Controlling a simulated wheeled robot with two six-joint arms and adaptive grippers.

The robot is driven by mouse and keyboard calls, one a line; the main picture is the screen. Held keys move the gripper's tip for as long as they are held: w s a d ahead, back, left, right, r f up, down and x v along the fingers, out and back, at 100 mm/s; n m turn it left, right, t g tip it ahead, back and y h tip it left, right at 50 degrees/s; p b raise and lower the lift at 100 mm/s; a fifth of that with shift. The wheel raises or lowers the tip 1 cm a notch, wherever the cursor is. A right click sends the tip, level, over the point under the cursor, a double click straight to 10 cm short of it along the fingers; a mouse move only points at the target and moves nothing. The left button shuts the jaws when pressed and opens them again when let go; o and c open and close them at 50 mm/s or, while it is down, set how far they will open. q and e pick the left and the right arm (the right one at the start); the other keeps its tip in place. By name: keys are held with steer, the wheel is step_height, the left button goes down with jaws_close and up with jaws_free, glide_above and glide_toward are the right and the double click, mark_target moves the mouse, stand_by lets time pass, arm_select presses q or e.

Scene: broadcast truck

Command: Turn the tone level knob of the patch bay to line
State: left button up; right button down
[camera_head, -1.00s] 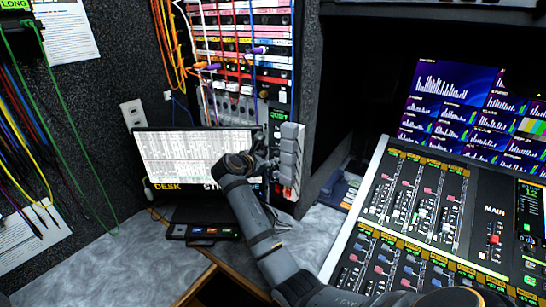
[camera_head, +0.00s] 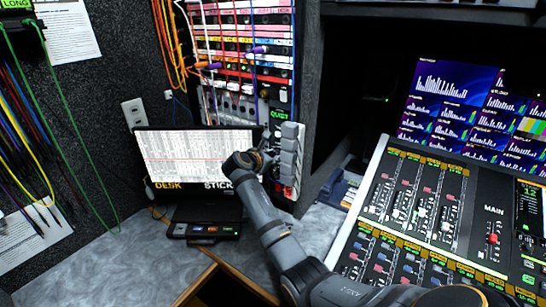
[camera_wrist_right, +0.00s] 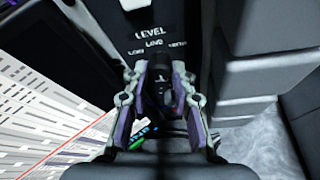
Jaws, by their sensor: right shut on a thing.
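The patch bay (camera_head: 240,75) is the tall rack with pink, white and red rows and coloured cords in the head view. In the right wrist view, a dark panel carries the word LEVEL, with smaller labels under it. Below these labels, a black knob (camera_wrist_right: 160,80) sits between the fingers of my right gripper (camera_wrist_right: 160,88), which is shut on it. A small white mark shows on the knob, but I cannot tell which label it points to. In the head view my right gripper (camera_head: 264,151) reaches the rack's lower part and hides the knob. My left gripper is out of view.
A small black box (camera_head: 205,231) lies on the grey desk. A mixing console (camera_head: 430,210) fills the right side.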

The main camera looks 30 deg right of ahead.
steer(key=shift+s+d+f+m+t+p, duration=0.15)
steer(key=shift+m+t, duration=0.5)
steer(key=shift+m, duration=0.35)
steer(key=shift+a+f+m+t+p, duration=0.1)
steer(key=shift+m+t+p, duration=0.1)
steer(key=shift+m+t, duration=0.6)
steer(key=shift+s+d+f+m+t+p, duration=0.15)
steer(key=shift+m+t, duration=0.3)
steer(key=shift+m, duration=0.75)
steer(key=shift+a+r, duration=0.1)
steer(key=shift+r, duration=0.05)
steer(key=c, duration=1.4)
jaws_free()
